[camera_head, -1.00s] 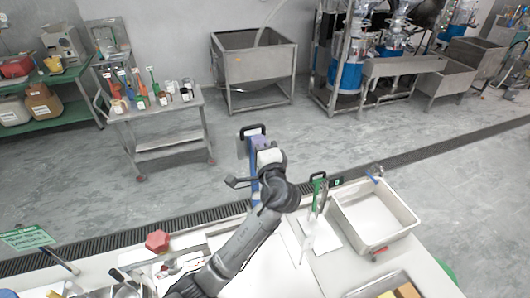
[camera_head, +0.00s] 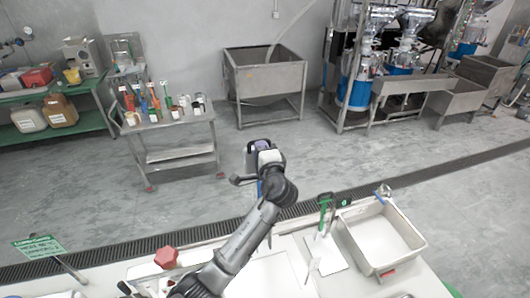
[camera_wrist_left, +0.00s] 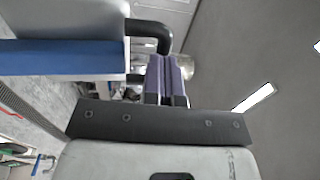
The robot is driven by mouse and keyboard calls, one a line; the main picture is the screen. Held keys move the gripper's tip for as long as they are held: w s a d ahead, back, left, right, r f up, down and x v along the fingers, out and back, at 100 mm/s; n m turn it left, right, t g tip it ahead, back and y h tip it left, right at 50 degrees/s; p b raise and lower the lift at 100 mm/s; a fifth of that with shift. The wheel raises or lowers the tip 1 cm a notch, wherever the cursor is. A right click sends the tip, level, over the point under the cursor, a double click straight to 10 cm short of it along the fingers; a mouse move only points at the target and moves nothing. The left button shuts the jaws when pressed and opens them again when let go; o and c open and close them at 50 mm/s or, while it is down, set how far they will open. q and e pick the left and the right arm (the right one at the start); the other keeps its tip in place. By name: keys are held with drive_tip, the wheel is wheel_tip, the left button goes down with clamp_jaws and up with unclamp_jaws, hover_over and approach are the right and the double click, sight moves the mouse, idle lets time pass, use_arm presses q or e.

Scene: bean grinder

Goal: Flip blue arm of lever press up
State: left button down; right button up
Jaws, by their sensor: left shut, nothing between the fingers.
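The blue arm (camera_wrist_left: 60,58) of the lever press runs across the left of the left wrist view, against a pale grey part. A black looped handle (camera_wrist_left: 152,35) sticks out from its end. In the head view the handle (camera_head: 259,142) shows just above my left gripper (camera_head: 263,147), and most of the blue arm is hidden behind my wrist. My left gripper, with purple fingers (camera_wrist_left: 166,80), is shut and empty beside the handle. I cannot tell whether the fingers touch it. My right gripper is out of view.
A green-handled device (camera_head: 325,205) and a pale tray (camera_head: 350,246) stand on the worktable to the right. A red knob (camera_head: 166,257) is at the left. Beyond are open floor, a trolley with several tools (camera_head: 178,142) and a steel tub (camera_head: 265,82).

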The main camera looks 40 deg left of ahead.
use_arm(q)
drive_tip(key=shift+x, duration=0.85)
drive_tip(key=shift+a+f+h, duration=0.25)
drive_tip(key=shift+f+h, duration=0.15)
drive_tip(key=shift+f, duration=0.05)
drive_tip(key=shift+a+f+g, duration=0.1)
drive_tip(key=shift+g, duration=0.2)
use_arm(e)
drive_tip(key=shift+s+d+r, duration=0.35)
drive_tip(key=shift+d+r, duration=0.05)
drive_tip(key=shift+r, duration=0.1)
use_arm(q)
drive_tip(key=b+v, duration=0.1)
drive_tip(key=v, duration=1.3)
drive_tip(key=shift+d, duration=0.4)
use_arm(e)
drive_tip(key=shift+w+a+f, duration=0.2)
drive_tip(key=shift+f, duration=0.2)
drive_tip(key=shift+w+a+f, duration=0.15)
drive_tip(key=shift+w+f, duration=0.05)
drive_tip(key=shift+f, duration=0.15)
